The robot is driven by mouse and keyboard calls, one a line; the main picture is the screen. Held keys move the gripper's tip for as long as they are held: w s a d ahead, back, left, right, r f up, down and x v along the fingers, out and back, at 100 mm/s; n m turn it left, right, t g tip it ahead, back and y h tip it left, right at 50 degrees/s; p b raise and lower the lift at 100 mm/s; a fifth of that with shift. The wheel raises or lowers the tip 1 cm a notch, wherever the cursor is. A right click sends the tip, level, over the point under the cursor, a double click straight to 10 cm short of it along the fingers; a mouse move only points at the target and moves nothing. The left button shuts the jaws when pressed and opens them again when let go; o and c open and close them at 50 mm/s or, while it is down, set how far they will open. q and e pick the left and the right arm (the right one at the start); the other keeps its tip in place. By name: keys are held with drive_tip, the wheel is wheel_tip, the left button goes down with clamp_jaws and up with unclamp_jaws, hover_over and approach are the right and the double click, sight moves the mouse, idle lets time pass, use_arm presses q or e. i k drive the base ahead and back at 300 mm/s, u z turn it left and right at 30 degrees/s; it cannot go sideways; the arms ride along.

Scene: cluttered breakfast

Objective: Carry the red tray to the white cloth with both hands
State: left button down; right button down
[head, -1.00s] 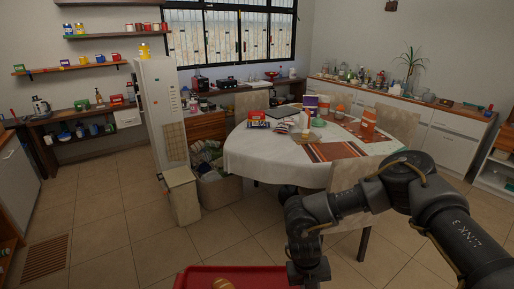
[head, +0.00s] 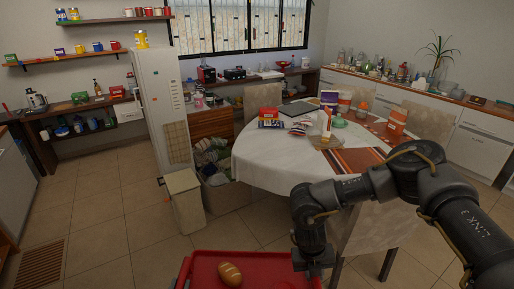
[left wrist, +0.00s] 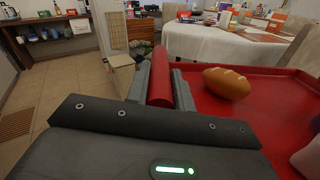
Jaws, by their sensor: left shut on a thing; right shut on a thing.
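The red tray (head: 262,257) is at the bottom of the head view, partly cut off, and fills the right of the left wrist view (left wrist: 265,110). A brown bread roll (head: 230,273) lies on it and also shows in the left wrist view (left wrist: 227,82). My left gripper (left wrist: 161,85) is shut on the tray's red rim, one finger on each side. My right gripper (head: 314,268) is shut on the tray's right edge; its fingertips are hard to make out. The white cloth (head: 262,165) covers the round table ahead, beyond the tray and apart from it.
A chair (head: 375,225) stands at the table's near right. A beige bin (head: 186,200) and a tall white cabinet (head: 160,110) stand left. Floor is clear at left.

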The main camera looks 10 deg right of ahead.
sight(284, 153)
drive_tip(key=i, duration=3.3)
drive_tip(key=z, duration=1.35)
